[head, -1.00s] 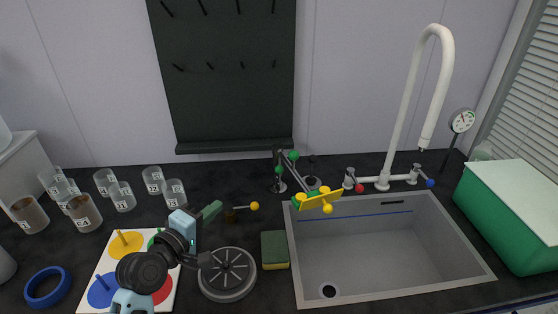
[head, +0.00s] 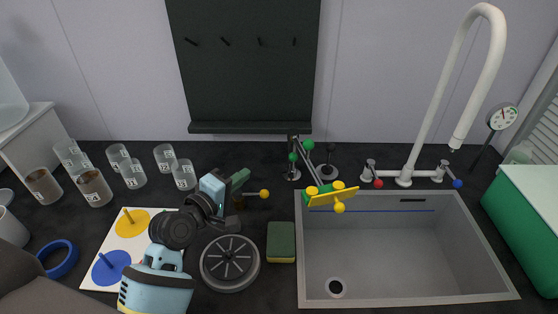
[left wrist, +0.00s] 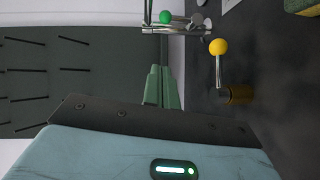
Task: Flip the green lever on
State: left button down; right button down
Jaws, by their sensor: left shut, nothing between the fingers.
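Two green knobs, one higher (head: 308,146) and one lower (head: 292,157), sit on thin metal rods of a small fitting behind the sink's left corner. A green knob also shows at the top of the left wrist view (left wrist: 165,17). I cannot tell which knob is the green lever. My left gripper (head: 241,177) has green fingers, shut and empty, left of and apart from that fitting. Its fingers also show in the left wrist view (left wrist: 162,86). A yellow-knobbed lever (head: 264,194) is just right of and below the fingertips. My right gripper is out of view.
A yellow-and-green piece (head: 333,195) hangs over the sink (head: 465,265) corner. A sponge (head: 281,242) and a round ribbed disc (head: 230,263) lie in front. Several glass beakers (head: 133,174) stand left. A tall white faucet (head: 440,90) rises at right.

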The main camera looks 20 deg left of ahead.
pick_arm(q)
send_near(293, 165)
jog(key=w+a+r, duration=0.3)
jog(key=w+a, duration=0.1)
jog(key=d, duration=0.1)
jog(key=w+d, duration=0.2)
jog(key=d, duration=0.1)
jog(key=shift+w+f, duration=0.15)
jog(key=shift+f, duration=0.2)
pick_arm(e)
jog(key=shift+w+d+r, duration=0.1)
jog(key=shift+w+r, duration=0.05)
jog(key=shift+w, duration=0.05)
